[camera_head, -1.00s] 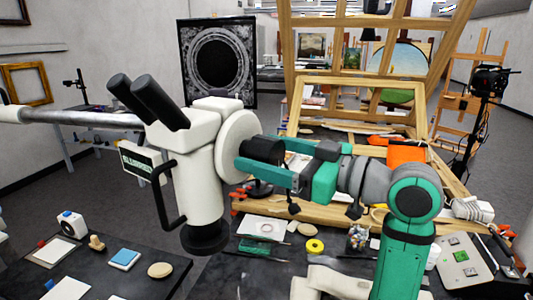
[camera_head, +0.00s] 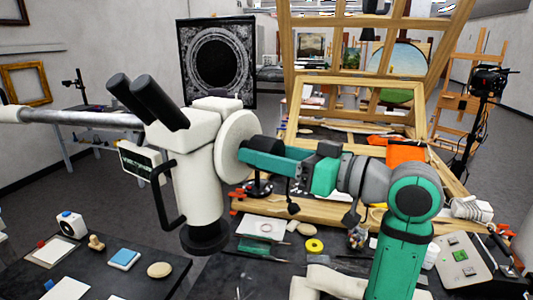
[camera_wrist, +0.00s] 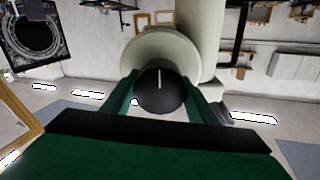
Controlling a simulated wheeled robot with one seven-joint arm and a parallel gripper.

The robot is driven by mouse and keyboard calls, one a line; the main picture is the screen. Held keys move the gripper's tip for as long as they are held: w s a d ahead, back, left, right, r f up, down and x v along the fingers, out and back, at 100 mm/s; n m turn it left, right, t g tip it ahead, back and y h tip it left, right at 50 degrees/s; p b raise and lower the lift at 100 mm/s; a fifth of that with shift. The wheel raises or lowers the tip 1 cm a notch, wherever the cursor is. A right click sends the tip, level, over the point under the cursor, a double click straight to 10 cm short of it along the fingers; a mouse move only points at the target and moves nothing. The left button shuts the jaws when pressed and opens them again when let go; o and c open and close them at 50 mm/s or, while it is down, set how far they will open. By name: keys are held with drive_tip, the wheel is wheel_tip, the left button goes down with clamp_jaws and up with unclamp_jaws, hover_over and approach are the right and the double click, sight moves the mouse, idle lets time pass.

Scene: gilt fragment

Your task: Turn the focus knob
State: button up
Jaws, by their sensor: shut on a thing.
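The white microscope (camera_head: 203,185) stands upright left of centre in the head view, with black eyepieces (camera_head: 150,103) and a round pale side disc (camera_head: 236,133). The black focus knob (camera_wrist: 159,98) sticks out from that disc (camera_wrist: 160,50). In the wrist view its white line runs nearly straight up and down. My gripper (camera_wrist: 160,86) is shut on the knob, one green finger on each side. In the head view my gripper (camera_head: 258,155) reaches in from the right, and its near finger covers most of the knob.
A small display panel (camera_head: 139,162) and a black handle (camera_head: 162,195) are on the microscope's left. A dark table (camera_head: 110,280) holds small items. A wooden easel and frame (camera_head: 420,105) stand behind my arm. Yellow tape (camera_head: 314,246) lies on the bench.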

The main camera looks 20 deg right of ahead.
drive_tip(key=shift+m, duration=1.3)
drive_tip(key=shift+d, duration=0.1)
drive_tip(key=o, duration=1.1)
drive_tip(key=shift+c, duration=0.2)
drive_tip(key=v, duration=1)
drive_tip(key=shift+s, duration=0.3)
drive_tip(key=shift+d, duration=0.15)
